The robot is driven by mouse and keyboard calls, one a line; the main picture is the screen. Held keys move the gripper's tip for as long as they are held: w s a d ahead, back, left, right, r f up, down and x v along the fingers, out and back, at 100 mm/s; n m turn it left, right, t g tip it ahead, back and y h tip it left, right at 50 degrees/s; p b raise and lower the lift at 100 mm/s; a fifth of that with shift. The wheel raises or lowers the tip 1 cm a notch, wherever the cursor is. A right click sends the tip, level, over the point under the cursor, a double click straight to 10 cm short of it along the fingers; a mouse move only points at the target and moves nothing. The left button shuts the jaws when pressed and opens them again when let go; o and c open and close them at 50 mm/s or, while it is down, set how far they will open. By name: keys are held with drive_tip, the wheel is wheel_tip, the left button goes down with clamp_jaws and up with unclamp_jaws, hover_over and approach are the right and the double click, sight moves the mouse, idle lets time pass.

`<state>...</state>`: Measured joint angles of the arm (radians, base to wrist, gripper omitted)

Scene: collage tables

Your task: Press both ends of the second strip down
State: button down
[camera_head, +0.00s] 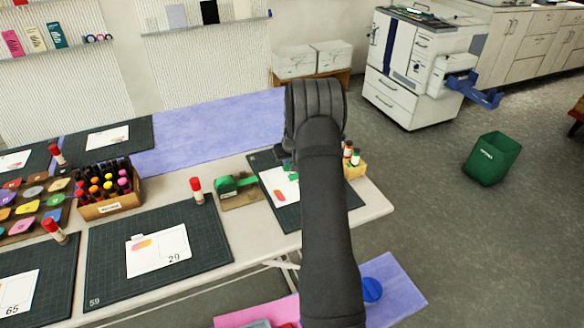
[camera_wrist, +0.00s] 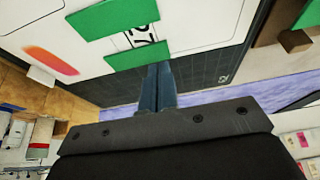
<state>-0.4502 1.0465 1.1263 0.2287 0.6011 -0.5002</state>
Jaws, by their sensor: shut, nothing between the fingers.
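Two green strips show in the wrist view, an upper one (camera_wrist: 112,16) and a lower one (camera_wrist: 128,57). Both lie across a white page (camera_wrist: 195,25) with a printed number and an orange-pink shape. I cannot tell which is the second strip. My gripper (camera_wrist: 157,68) is shut and empty, its fingertips at the lower strip's edge, right of its middle. Whether they touch it is unclear. The page lies on a dark mat (camera_wrist: 205,66). In the head view my arm hides the gripper and part of the page (camera_head: 280,184).
A green tape dispenser (camera_head: 226,184) on a brown base stands left of the mat. A wooden box with several bottles (camera_head: 357,170) stands to its right. A red-capped glue stick (camera_head: 197,191) and a crate of bottles (camera_head: 108,205) stand farther left.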

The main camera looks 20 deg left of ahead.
drive_tip(key=shift+f, duration=0.65)
idle(0.4)
wheel_tip(320, 180, up, 7)
idle(1.0)
drive_tip(key=w+d+r+m+t+h, duration=0.1)
drive_tip(key=w+d+m+h, duration=0.15)
drive_tip(key=m, duration=0.35)
drive_tip(key=shift+y, duration=0.25)
drive_tip(key=shift+w+d+f, duration=0.1)
drive_tip(key=shift+w+f, duration=0.05)
drive_tip(key=shift+f, duration=0.95)
drive_tip(key=shift+w+d+f, duration=0.1)
drive_tip(key=shift+d+f, duration=0.05)
drive_tip(key=shift+f, duration=0.9)
drive_tip(key=shift+w+d+f, duration=0.1)
drive_tip(key=shift+w+f, duration=0.05)
drive_tip(key=shift+f, duration=0.95)
drive_tip(key=shift+f, duration=0.75)
